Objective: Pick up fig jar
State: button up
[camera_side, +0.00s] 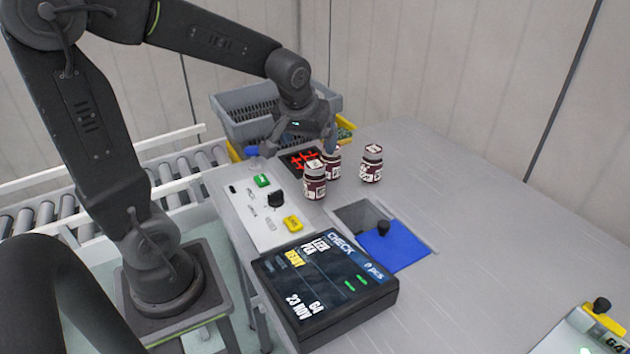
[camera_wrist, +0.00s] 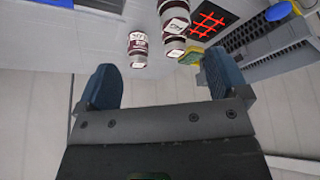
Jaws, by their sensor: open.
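Three dark red jars with white labels and pale lids stand upright on the grey table in the side view: a front jar (camera_side: 314,182), one close behind it (camera_side: 333,163), and one apart to the right (camera_side: 372,166). The labels are too small to read, so I cannot tell which is fig. My gripper (camera_side: 295,148) is open and empty, above and behind the jars. In the wrist view, its blue fingers (camera_wrist: 158,62) are wide apart. One jar (camera_wrist: 138,50) shows beyond the gap and two overlapping jars (camera_wrist: 174,22) show beside it.
A black pad with a red grid (camera_side: 302,160) lies behind the jars. Grey crates (camera_side: 245,112) stand at the back. A control panel (camera_side: 262,212), a recess with a blue cover (camera_side: 395,246) and a display box (camera_side: 325,285) are nearer. The table's right side is mostly clear.

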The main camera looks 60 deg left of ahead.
aim_at(315, 165)
jog(key=shift+n+g, duration=0.3)
jog(key=shift+n, duration=0.4)
jog(key=w+a+f, duration=0.1)
jog(key=f, duration=0.2)
jog(key=w+a+f, duration=0.1)
jog(key=a+f, duration=0.1)
jog(key=f, duration=0.1)
jog(key=w+a+f, duration=0.2)
jog(key=f, duration=0.1)
jog(key=shift+w+a+f, duration=0.1)
jog(key=shift+a+f, duration=0.15)
jog(key=shift+f, duration=0.15)
jog(key=shift+a+x, duration=0.15)
jog(key=shift+x, duration=1.25)
jog(key=shift+a+x, duration=0.15)
jog(key=shift+x, duration=1.2)
jog(key=shift+w+r, duration=0.1)
jog(key=shift+w, duration=0.05)
jog(key=shift+c, duration=0.3)
jog(key=c, duration=1.2)
jog(key=shift+r, duration=0.15)
